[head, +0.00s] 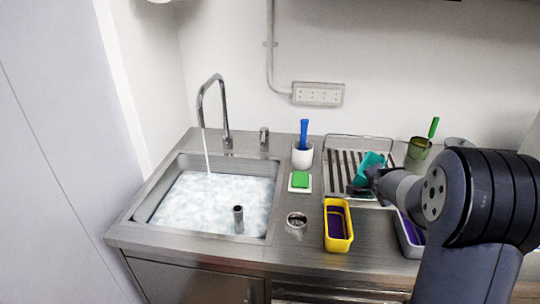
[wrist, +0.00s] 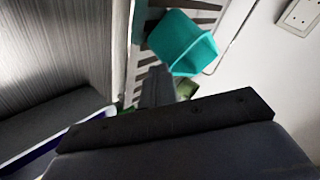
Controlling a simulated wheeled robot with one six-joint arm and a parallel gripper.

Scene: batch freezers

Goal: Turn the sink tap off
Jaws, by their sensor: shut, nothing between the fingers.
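The sink tap (head: 221,100) is a tall curved metal spout at the back of the sink, and a stream of water (head: 207,153) runs from it. The sink basin (head: 150,201) holds cloudy, foamy water. A short metal post (head: 264,135), perhaps the tap's lever, stands just right of the spout. My gripper (head: 358,191) is to the right of the sink, over the front of the drying rack, well away from the tap. In the wrist view my gripper (wrist: 157,85) is shut and empty, close to a teal container (wrist: 183,42). The tap is not in the wrist view.
A rack (head: 345,138) holds the teal container (head: 372,160). Between sink and rack stand a white cup (head: 302,158) with a blue-handled brush, a green sponge (head: 299,180) and a metal cup (head: 296,221). A yellow tub (head: 338,241) stands in front. An upright drain pipe (head: 238,218) rises in the basin.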

